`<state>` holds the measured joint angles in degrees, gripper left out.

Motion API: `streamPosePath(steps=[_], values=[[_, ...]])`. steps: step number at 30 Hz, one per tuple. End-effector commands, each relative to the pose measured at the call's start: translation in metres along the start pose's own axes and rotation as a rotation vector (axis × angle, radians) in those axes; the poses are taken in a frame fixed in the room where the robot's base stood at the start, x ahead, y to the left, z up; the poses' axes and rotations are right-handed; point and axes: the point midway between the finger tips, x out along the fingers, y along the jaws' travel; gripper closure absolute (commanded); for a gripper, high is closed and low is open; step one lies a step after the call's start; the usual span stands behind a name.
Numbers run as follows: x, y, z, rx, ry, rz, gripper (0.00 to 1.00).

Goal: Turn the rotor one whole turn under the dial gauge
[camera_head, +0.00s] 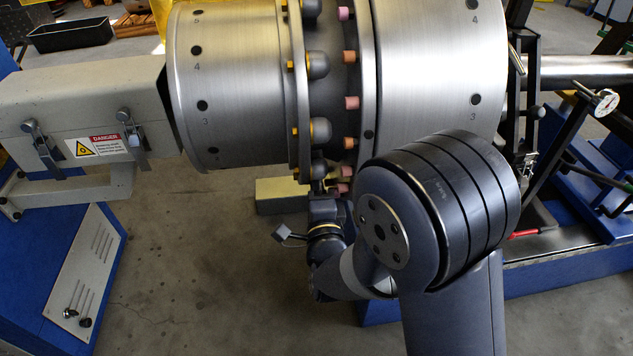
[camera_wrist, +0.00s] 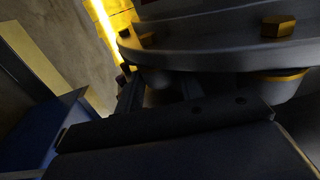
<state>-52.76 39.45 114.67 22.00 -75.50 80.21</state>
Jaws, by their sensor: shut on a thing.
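The rotor (camera_head: 430,70) is a large brushed-metal drum with numbered holes, lying horizontally. Its middle flange carries grey domed caps with yellow hex bolts and a ring of pink pegs. The dial gauge (camera_head: 606,102), with a white round face, is on a stand at the right, beside the shaft. My gripper (camera_head: 324,187) is at the flange's lower edge, below the domed caps. In the wrist view my gripper (camera_wrist: 160,95) has its dark fingers around a rounded grey cap (camera_wrist: 158,86) under the flange (camera_wrist: 225,48). The grip itself is dim and partly hidden.
A grey housing (camera_head: 85,95) with a danger label and latches stands left of the rotor, above a blue cabinet (camera_head: 70,265). A yellowish block (camera_head: 282,195) is behind my wrist. Blue frame rails (camera_head: 580,265) run at the right. Bare floor lies below the rotor.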

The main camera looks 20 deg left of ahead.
Motion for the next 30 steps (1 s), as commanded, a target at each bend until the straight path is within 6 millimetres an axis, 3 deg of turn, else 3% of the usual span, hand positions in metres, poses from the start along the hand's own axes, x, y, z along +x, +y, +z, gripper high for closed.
streamPosePath(steps=[13,27,28,30], values=[[0.022,0.017,0.001,0.008,-0.004,-0.230,1.00],[0.025,0.021,0.000,0.008,-0.004,-0.268,1.00],[0.025,0.021,0.000,0.008,-0.004,-0.268,0.63],[0.025,0.021,0.001,0.008,-0.004,-0.267,0.57]])
